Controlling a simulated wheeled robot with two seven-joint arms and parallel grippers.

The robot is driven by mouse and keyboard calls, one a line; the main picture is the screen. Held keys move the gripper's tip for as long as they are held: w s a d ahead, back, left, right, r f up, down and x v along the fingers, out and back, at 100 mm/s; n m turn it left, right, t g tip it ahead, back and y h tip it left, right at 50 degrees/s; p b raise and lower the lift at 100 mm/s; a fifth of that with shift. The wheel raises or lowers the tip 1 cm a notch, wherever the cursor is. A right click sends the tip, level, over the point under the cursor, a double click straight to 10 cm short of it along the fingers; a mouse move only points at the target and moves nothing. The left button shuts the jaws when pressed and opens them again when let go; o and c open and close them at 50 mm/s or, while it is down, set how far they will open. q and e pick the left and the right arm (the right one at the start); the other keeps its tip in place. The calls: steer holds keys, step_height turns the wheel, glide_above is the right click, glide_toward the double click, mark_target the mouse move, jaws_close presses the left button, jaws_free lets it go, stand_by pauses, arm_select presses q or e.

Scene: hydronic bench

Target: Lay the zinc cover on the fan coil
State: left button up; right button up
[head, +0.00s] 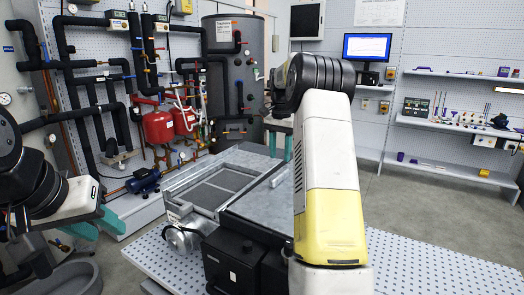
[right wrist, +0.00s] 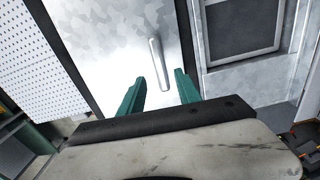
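The zinc cover (head: 258,208), a grey spangled sheet with a pale bar handle, lies flat to the right of the fan coil (head: 178,208). My right arm hides part of it. In the right wrist view the cover (right wrist: 120,50) fills the middle, and its handle (right wrist: 159,64) lies just beyond and between my green fingertips. The fan coil's framed dark opening (right wrist: 243,30) is uncovered, to the right. My right gripper (right wrist: 162,80) is open and empty, above the cover. My left gripper (head: 104,220) is open and empty at the left, apart from the fan coil.
A black box (head: 232,262) stands below the cover's near edge. The perforated bench top (head: 430,272) is bare at the right. A blue pump (head: 143,181), red vessels (head: 158,127) and a grey tank (head: 232,70) stand behind. Shelves (head: 455,127) line the right wall.

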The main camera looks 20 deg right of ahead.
mark_target(280, 173)
step_height(280, 173, down, 7)
steer(key=shift+d+r, duration=0.1)
steer(key=shift+f, duration=0.3)
steer(key=shift+c, duration=0.9)
jaws_close()
steer(key=shift+r, duration=0.15)
